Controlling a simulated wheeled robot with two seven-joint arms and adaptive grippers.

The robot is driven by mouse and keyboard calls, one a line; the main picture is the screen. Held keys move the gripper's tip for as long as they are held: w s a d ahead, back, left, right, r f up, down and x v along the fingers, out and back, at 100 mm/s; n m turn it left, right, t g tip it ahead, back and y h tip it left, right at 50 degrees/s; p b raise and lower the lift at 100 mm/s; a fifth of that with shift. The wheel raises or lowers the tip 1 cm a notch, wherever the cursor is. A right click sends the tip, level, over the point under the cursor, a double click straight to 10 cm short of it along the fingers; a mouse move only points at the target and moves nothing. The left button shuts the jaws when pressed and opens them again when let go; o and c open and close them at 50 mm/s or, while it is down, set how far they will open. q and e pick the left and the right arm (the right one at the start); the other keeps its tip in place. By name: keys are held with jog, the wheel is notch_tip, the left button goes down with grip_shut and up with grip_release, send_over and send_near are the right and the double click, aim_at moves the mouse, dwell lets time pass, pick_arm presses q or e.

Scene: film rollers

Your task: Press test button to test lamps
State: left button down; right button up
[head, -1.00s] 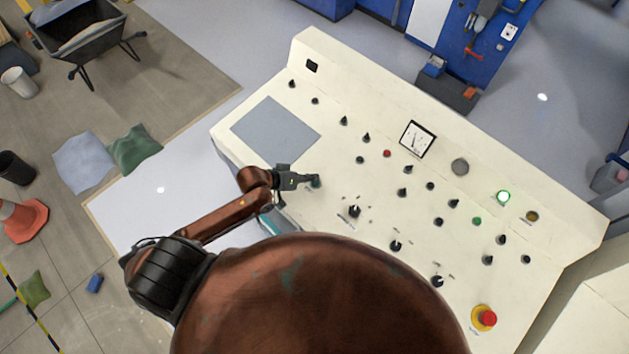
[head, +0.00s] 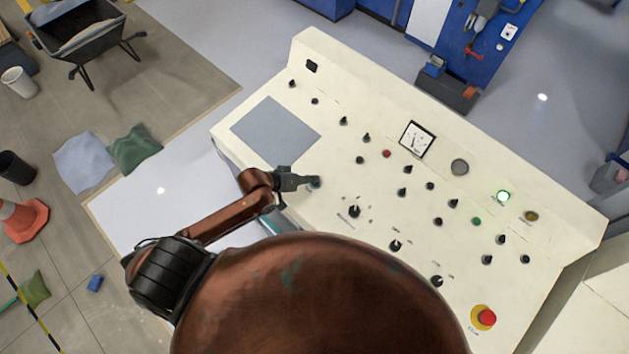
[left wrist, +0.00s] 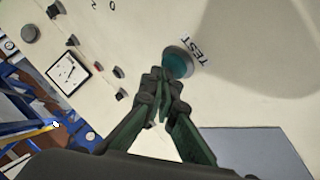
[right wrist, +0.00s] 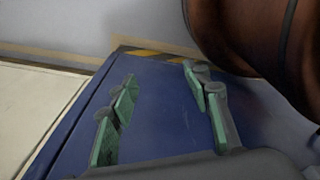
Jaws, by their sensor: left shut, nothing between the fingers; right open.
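The test button is a round teal button in a grey ring on the cream console. It shows in the left wrist view (left wrist: 178,62) beside the "TEST" label (left wrist: 196,50), and in the head view (head: 316,182). My left gripper (left wrist: 163,84) is shut and empty, its tips at the button's near edge; I cannot tell whether they touch or press it. On the console, a green lamp (head: 503,196) is lit, and an amber lamp (head: 532,216) and a grey round lamp (head: 460,167) look dark. My right gripper (right wrist: 158,95) is open and empty in the right wrist view.
The console (head: 330,75) carries several black knobs, a dial meter (head: 417,139) and a red emergency stop (head: 487,318). A flat grey panel (head: 275,127) lies left of the button. A blue surface (right wrist: 155,125) is below my right gripper.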

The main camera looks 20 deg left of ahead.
pick_arm(q)
jog(key=shift+f, duration=0.35)
dwell(0.4)
jog(key=shift+r, duration=0.1)
jog(key=shift+r+p, duration=0.8)
jog(key=shift+p, duration=0.35)
jog(key=r+p, duration=0.1)
jog(key=p, duration=0.1)
jog(key=r+p, duration=0.3)
jog(key=r, duration=0.1)
jog(key=shift+s+a+p, duration=0.1)
jog(key=shift+s+p, duration=0.2)
jog(key=shift+p, duration=0.1)
